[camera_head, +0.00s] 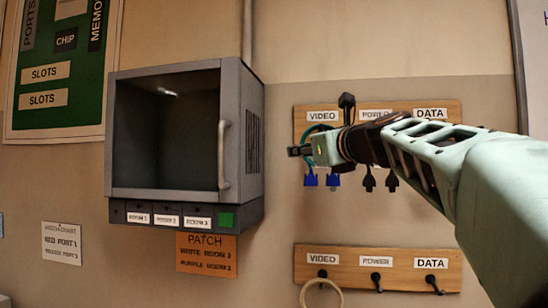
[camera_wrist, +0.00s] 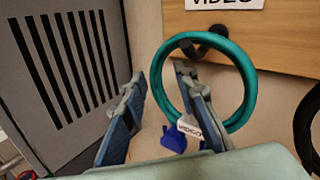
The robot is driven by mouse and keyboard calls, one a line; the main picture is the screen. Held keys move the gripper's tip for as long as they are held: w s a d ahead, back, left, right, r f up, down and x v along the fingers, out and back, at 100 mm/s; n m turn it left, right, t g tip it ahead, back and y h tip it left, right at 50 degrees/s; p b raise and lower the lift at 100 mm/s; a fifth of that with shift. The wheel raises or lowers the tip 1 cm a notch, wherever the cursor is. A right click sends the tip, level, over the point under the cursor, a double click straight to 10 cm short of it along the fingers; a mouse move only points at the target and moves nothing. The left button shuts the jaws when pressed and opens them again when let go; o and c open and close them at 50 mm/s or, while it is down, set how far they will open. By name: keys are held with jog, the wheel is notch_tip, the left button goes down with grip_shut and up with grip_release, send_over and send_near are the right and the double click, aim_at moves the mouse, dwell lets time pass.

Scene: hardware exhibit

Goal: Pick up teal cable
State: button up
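The teal cable (camera_wrist: 251,84) is a coiled ring hanging on a dark hook (camera_wrist: 207,42) under the VIDEO label in the wrist view. A white tag (camera_wrist: 189,128) and blue connectors (camera_wrist: 174,139) hang at its lower side. My gripper (camera_wrist: 160,72) is open, its fingers apart. The right finger overlaps the inside of the ring; the left finger is left of the ring. I cannot tell whether either finger touches the cable. In the head view my gripper (camera_head: 298,151) is in front of the upper rack, hiding most of the cable; blue connectors (camera_head: 310,180) show below.
A grey cabinet (camera_head: 256,150) with a glass door stands close left of my gripper. Dark cables with connectors (camera_head: 370,180) hang at POWER and DATA on the upper rack (camera_head: 300,108). The lower rack (camera_head: 404,277) has a beige cable ring (camera_head: 340,295) at VIDEO and bare POWER and DATA hooks.

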grip_shut()
jog(key=shift+w+r, duration=0.1)
jog(key=shift+r, duration=0.1)
